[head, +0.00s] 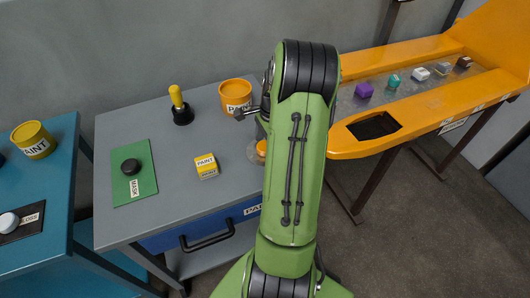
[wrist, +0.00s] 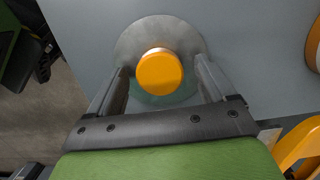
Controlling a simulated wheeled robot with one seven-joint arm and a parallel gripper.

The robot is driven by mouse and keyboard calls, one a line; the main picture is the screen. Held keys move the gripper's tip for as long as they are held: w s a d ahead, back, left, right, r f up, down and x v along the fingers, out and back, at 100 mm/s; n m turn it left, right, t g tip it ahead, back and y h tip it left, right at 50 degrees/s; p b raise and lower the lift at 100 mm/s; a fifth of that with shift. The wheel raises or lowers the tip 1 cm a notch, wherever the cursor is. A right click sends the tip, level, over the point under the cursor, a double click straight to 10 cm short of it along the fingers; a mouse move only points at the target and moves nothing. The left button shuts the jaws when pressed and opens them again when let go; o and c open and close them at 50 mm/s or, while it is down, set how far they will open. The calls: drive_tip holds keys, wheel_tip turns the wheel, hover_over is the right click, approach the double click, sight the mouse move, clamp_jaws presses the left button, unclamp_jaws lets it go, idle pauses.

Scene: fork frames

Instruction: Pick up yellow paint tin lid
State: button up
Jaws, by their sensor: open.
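The paint tin lid (wrist: 133,42) is a round grey disc with a yellow-orange knob (wrist: 162,71) in its middle. It lies flat on the grey table. In the wrist view my gripper (wrist: 161,68) is open, with one finger on each side of the knob and a gap on both sides. In the head view a bit of the yellow knob (head: 262,150) shows at the left edge of my arm, and the arm hides most of the lid. An orange paint tin (head: 236,95) stands behind it on the table and shows at the right edge of the wrist view (wrist: 315,45).
On the grey table (head: 140,205) are a yellow-handled plunger-like tool (head: 178,106), a yellow paint box (head: 207,167) and a green mat (head: 124,180) with a black puck. A blue table with a yellow tin (head: 32,141) stands left. An orange-framed conveyor (head: 430,105) with small blocks is right.

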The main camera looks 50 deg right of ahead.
drive_tip(key=shift+r, duration=0.1)
drive_tip(key=c, duration=1.1)
